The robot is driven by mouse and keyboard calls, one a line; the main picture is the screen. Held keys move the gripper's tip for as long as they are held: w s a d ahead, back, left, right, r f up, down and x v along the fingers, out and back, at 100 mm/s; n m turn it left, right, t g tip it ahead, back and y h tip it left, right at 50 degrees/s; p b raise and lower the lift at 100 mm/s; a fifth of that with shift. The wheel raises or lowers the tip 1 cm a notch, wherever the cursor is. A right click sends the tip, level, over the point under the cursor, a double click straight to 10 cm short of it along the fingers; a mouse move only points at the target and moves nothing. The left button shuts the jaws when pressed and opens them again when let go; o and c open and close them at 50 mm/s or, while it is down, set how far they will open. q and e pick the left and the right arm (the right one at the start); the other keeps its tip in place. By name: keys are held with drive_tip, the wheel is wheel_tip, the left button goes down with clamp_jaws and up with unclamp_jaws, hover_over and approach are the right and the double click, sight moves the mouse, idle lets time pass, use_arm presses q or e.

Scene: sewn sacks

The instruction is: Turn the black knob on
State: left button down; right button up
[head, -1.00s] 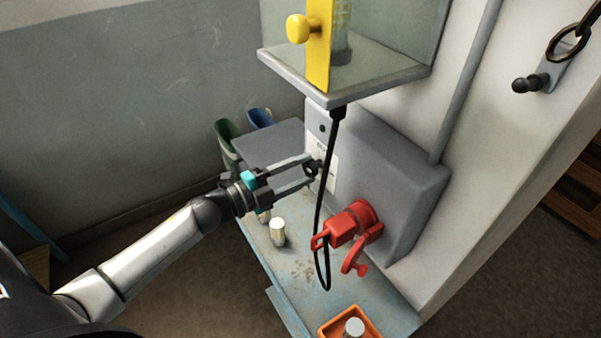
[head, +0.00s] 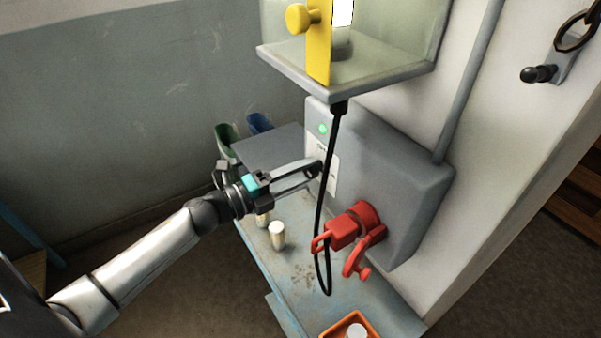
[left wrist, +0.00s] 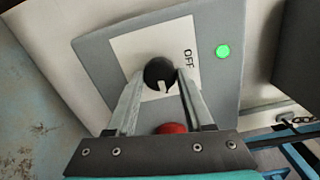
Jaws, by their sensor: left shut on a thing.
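The black knob (left wrist: 158,72) sits on a white label plate (left wrist: 126,48) on the grey box (left wrist: 92,50). A white pointer mark on it points down in the left wrist view, away from the word OFF. My left gripper (head: 314,170) is shut on the knob, one finger on each side, as the left wrist view also shows (left wrist: 160,86). In the head view the fingers mostly hide the knob. A small round light (head: 323,128) on the box glows green, and it shows in the left wrist view too (left wrist: 222,51). My right gripper is not in view.
A black cable (head: 329,200) hangs close to my left fingers. Red fittings (head: 343,233) stick out of the box. Above is a glass case with a yellow edge (head: 319,50) and a bright white panel. Small cylinders (head: 277,236) and an orange tray (head: 331,334) stand on the shelf (head: 300,282).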

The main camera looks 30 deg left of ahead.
use_arm(q)
drive_tip(key=shift+c, duration=1.4)
unclamp_jaws()
drive_tip(key=b+v, duration=0.1)
drive_tip(key=v, duration=1.4)
drive_tip(key=shift+a+b, duration=0.15)
drive_tip(key=shift+b, duration=0.15)
drive_tip(key=shift+f, duration=0.1)
drive_tip(key=s+a+f+n+g+y+b, duration=0.25)
drive_tip(key=f+n+y, duration=0.4)
drive_tip(key=f, duration=1.05)
drive_tip(key=s+a+f+n+g+y+b, duration=0.1)
drive_tip(key=s+a+f+n+y+b, duration=0.2)
drive_tip(key=f+n, duration=1.05)
drive_tip(key=s+d+f+g+b, duration=0.1)
drive_tip(key=s+d+f+g, duration=0.15)
drive_tip(key=s+f, duration=0.45)
drive_tip(key=s+d+f+g+b, duration=0.2)
drive_tip(key=d+f, duration=0.2)
drive_tip(key=f, duration=0.7)
drive_tip(key=s+d+f+n+g+b, duration=0.1)
drive_tip(key=s+d+f+g, duration=0.2)
drive_tip(key=s+d+f, duration=0.2)
drive_tip(key=s+d+f+n+g+b, duration=0.1)
drive_tip(key=s+d+f+n+g, duration=0.1)
drive_tip(key=s+d+f, duration=0.4)
drive_tip(key=s+g, duration=0.1)
drive_tip(key=s, duration=0.2)
drive_tip(key=shift+s+n+g, duration=0.3)
drive_tip(key=shift+s, duration=0.05)
